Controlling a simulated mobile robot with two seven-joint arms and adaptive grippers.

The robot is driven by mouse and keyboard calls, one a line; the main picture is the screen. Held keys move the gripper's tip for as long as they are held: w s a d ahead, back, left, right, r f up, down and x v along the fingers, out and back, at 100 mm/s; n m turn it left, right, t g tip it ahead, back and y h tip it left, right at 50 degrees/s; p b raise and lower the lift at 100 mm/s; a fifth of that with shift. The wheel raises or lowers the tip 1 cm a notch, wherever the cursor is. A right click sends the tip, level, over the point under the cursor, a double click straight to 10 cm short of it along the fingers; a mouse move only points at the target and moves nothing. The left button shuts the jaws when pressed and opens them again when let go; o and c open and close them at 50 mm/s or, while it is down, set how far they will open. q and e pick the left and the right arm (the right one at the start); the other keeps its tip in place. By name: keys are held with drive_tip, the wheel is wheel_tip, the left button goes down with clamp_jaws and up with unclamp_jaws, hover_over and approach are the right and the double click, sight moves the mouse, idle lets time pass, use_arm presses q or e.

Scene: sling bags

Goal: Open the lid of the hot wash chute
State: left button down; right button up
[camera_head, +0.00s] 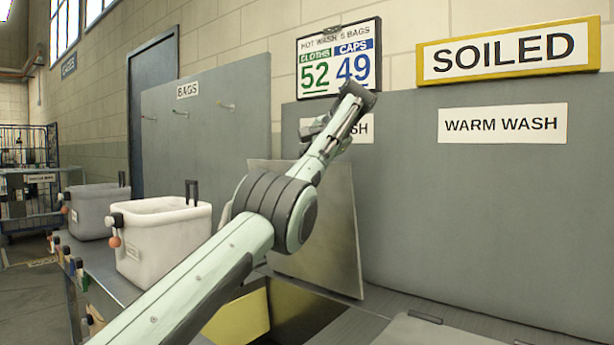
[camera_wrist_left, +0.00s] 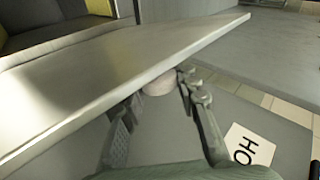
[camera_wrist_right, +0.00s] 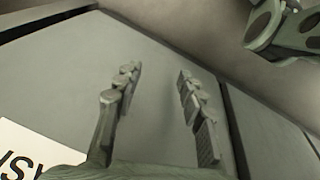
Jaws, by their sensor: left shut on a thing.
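The hot wash lid (camera_head: 328,225) is a grey metal panel. It stands raised and steeply tilted in front of the grey wall board, with the chute opening (camera_head: 290,308) uncovered below it, yellow inside. My left arm reaches across to the lid's top. In the left wrist view the lid (camera_wrist_left: 90,80) runs beside my left gripper (camera_wrist_left: 160,86), which is shut on a pale round knob (camera_wrist_left: 158,83) at the lid. The hot wash label (camera_head: 358,128) is partly hidden by my arm. My right gripper (camera_wrist_right: 153,88) is open and empty over a grey surface; the head view does not show it.
A second grey lid (camera_head: 445,333) with a dark handle lies flat at the front right, below the warm wash sign (camera_head: 503,124). A white bin (camera_head: 160,240) and a grey bin (camera_head: 92,207) stand on the counter at left. A cage trolley (camera_head: 25,180) is far left.

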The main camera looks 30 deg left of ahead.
use_arm(q)
drive_tip(key=shift+w+r, duration=0.1)
drive_tip(key=shift+w, duration=0.1)
drive_tip(key=c, duration=1.1)
unclamp_jaws()
drive_tip(key=shift+s+d+r, duration=0.15)
drive_tip(key=shift+d+r, duration=0.15)
drive_tip(key=shift+d, duration=0.1)
drive_tip(key=v, duration=0.6)
drive_tip(key=shift+d+r, duration=0.15)
drive_tip(key=shift+d, duration=0.05)
drive_tip(key=shift+s, duration=0.1)
